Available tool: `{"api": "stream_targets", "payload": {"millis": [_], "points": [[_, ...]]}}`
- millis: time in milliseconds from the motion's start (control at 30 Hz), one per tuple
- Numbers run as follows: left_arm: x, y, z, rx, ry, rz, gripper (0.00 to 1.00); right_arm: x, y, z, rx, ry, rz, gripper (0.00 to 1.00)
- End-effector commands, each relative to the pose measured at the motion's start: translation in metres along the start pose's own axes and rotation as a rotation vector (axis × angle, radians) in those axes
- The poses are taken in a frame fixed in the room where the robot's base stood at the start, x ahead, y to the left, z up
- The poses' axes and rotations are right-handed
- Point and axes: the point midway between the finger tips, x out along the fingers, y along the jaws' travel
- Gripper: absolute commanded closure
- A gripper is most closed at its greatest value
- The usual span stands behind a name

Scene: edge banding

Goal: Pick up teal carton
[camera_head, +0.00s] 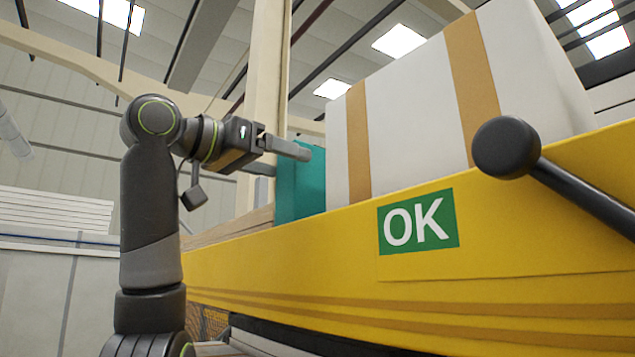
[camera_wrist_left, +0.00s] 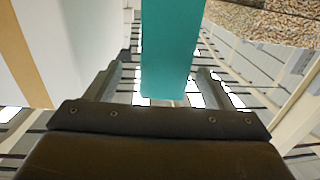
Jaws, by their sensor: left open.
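The teal carton (camera_head: 302,186) stands on the yellow surface in the head view, against the left side of a large white box. My left gripper (camera_head: 292,160) is open at the carton's upper left part, with its fingers pointing toward it. In the left wrist view the carton (camera_wrist_left: 170,50) lies between the two open fingers of the gripper (camera_wrist_left: 160,85), with a gap visible on each side. The carton's lower part is hidden by the yellow edge in the head view. My right gripper is not in view.
The large white box (camera_head: 420,105) with tan stripes stands right beside the carton. A yellow panel with an OK sign (camera_head: 418,222) runs along the front. A dark knobbed lever (camera_head: 508,148) is at the right. A beige post (camera_head: 264,90) rises behind the gripper.

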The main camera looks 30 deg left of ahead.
Motion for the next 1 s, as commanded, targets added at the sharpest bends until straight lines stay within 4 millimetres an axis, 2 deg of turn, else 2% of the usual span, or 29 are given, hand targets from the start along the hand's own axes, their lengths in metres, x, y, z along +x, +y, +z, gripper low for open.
{"api": "stream_targets", "payload": {"millis": [100, 200, 333, 500, 700, 1000], "points": [[0.015, -0.001, -0.002, 0.000, 0.000, -0.001, 0.25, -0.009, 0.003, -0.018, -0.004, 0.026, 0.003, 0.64], [0.020, -0.001, -0.001, -0.001, 0.001, -0.002, 0.25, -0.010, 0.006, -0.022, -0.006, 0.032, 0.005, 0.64], [0.028, -0.002, -0.003, 0.000, 0.000, -0.002, 0.25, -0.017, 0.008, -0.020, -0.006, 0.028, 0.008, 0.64], [0.048, -0.006, -0.004, 0.000, -0.002, -0.001, 0.25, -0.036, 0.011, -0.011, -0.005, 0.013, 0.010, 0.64], [0.069, -0.006, -0.002, 0.000, 0.001, -0.001, 0.25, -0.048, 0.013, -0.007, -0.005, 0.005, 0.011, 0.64], [0.072, -0.007, 0.001, 0.000, 0.002, -0.002, 0.25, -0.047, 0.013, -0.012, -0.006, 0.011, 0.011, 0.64]]}}
